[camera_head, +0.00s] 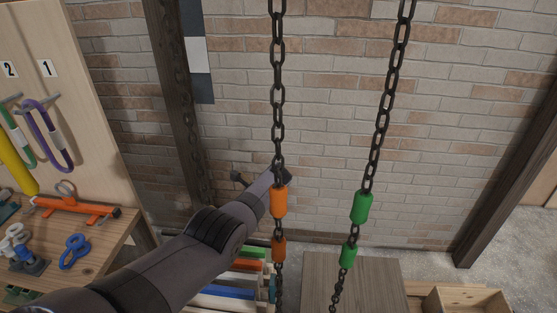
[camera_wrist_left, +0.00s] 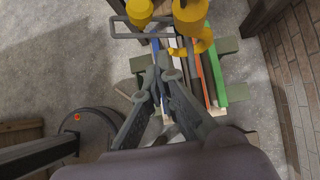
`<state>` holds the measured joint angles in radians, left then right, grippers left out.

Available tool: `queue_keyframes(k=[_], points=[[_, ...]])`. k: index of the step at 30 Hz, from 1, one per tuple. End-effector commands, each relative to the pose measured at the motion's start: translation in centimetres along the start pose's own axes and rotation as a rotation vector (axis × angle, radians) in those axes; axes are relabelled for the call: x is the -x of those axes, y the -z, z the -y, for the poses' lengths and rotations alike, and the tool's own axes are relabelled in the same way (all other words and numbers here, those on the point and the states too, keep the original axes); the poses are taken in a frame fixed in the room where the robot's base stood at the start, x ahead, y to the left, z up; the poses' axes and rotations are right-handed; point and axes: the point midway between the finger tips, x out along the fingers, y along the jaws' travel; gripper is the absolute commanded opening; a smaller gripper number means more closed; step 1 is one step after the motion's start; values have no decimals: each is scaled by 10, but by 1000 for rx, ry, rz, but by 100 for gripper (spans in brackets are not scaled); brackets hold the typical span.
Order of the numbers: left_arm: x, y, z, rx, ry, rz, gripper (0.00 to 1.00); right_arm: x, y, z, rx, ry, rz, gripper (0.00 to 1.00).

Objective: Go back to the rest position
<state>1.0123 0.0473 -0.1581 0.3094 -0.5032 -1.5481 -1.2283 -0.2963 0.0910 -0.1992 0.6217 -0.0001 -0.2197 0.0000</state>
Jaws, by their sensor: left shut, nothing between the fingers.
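My left arm comes in from the left in the head view and reaches toward the brick wall. Its gripper (camera_head: 283,174) is by the chain with orange sleeves (camera_head: 279,202), partly hidden by the chain. I cannot tell whether they touch. In the left wrist view the fingers (camera_wrist_left: 163,62) are shut with nothing between them, over the rack of coloured bars (camera_wrist_left: 219,75). My right gripper is in neither view.
A chain with green sleeves (camera_head: 361,207) hangs to the right. A wooden workbench (camera_head: 100,256) with tools and a pegboard (camera_head: 90,110) stand at the left. A wooden box top (camera_head: 352,280) is below. Yellow hook parts (camera_wrist_left: 190,17) hang ahead of the fingers.

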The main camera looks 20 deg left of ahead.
Motion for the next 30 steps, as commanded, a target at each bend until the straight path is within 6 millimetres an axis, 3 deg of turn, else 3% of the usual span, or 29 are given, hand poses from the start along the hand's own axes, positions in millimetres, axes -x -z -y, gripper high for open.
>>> queue_keyframes(k=[4, 7, 11, 14, 17, 23, 30], points=[[-8, 6, -3, 2, -2, -3, 0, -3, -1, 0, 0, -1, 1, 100], [-33, 28, -12, 16, 4, -23, 0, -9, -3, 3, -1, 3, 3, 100], [-93, 81, -39, 69, 23, -82, 0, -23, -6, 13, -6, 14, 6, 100], [-146, 129, -70, 134, 34, -147, 0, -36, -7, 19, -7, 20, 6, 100], [-196, 174, -107, 208, 35, -220, 0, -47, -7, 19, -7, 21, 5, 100], [-286, 255, -203, 385, -1, -367, 0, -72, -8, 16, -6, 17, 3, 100], [-373, 330, -348, 659, -109, -540, 0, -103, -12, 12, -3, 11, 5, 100]])
